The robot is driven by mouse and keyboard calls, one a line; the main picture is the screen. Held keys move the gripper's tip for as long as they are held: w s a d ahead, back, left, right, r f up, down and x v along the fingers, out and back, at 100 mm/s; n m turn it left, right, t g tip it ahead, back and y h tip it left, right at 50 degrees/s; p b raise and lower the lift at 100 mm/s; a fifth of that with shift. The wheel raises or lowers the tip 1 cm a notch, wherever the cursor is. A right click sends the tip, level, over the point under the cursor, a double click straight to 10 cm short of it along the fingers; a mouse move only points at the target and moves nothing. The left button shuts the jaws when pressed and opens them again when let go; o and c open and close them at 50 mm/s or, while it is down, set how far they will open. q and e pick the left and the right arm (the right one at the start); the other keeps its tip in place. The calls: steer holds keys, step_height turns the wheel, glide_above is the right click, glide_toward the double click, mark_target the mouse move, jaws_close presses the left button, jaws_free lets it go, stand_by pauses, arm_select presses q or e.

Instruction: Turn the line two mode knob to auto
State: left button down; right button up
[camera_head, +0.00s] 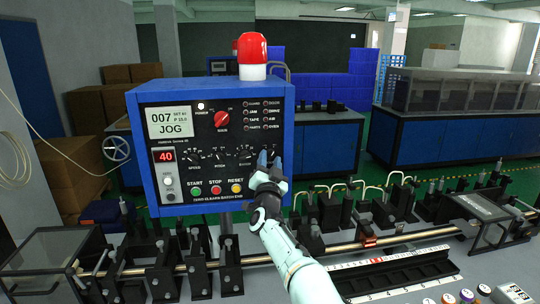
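The control panel is a black face in a blue box (112,87), with a red beacon on top. Its display (170,121) reads 007 and JOG. A red rotary knob (221,119) sits at the upper middle. Black knobs (218,156) run in a row below it. My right gripper (269,159) is at the right end of that row, in front of the panel's lower right. Its two fingertips stand a little apart. It hides whatever knob is there, so I cannot tell if it touches or grips one. Which knob is line two's is too small to read. My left gripper is out of view.
Green, red and yellow buttons (215,190) line the panel's bottom. A machine bed with a copper-coloured rail (400,238) and several black fixtures runs across the front. A black tray (405,274) lies at the lower right. Blue cabinets (430,143) stand behind.

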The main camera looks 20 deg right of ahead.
steer(key=shift+w+d, duration=0.1)
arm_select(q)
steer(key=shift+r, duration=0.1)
arm_select(e)
jaws_close()
